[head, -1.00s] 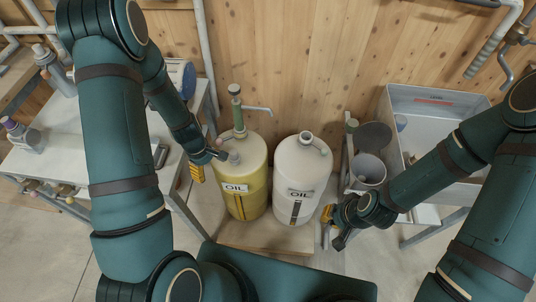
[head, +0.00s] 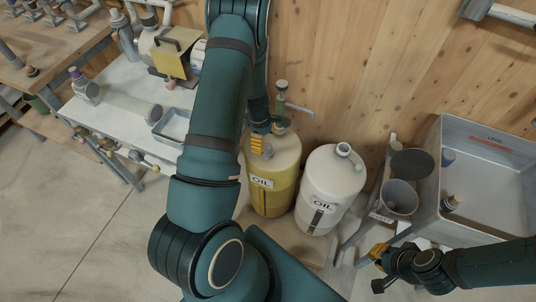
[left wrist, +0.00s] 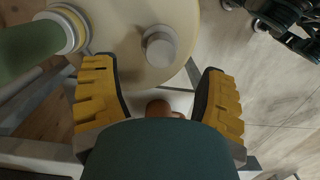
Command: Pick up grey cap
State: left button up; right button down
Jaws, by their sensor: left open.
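The grey cap (left wrist: 160,46) is a short round cap on the pale top of the yellow oil drum (head: 272,192). In the left wrist view it sits ahead of my left gripper (left wrist: 156,82), between the lines of its two yellow fingers and apart from them. The fingers are spread with no cap between them. In the head view my left gripper (head: 256,145) hangs over the drum's top, and my arm hides part of the drum. My right gripper (head: 377,265) is low at the right, away from the drum; its opening is unclear.
A green hand pump (left wrist: 28,45) rises from the same drum, close to my left finger. A white oil drum (head: 331,190) stands beside it. A grey basin (head: 490,175) is at the right and a white table (head: 125,105) at the left.

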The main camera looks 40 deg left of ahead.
aim_at(266, 145)
pick_arm(q)
jog(key=shift+w+d+f+b, duration=0.1)
jog(key=shift+d+f+b, duration=0.15)
jog(key=shift+f, duration=0.75)
jog(key=shift+w+d+f+b, duration=0.15)
jog(key=shift+f+b, duration=0.2)
jog(key=shift+f, duration=0.7)
jog(key=shift+d+f+b, duration=0.2)
jog(key=shift+f+b, duration=0.1)
jog(key=shift+f, duration=0.7)
jog(key=shift+r, duration=0.1)
jog(key=c, duration=1.2)
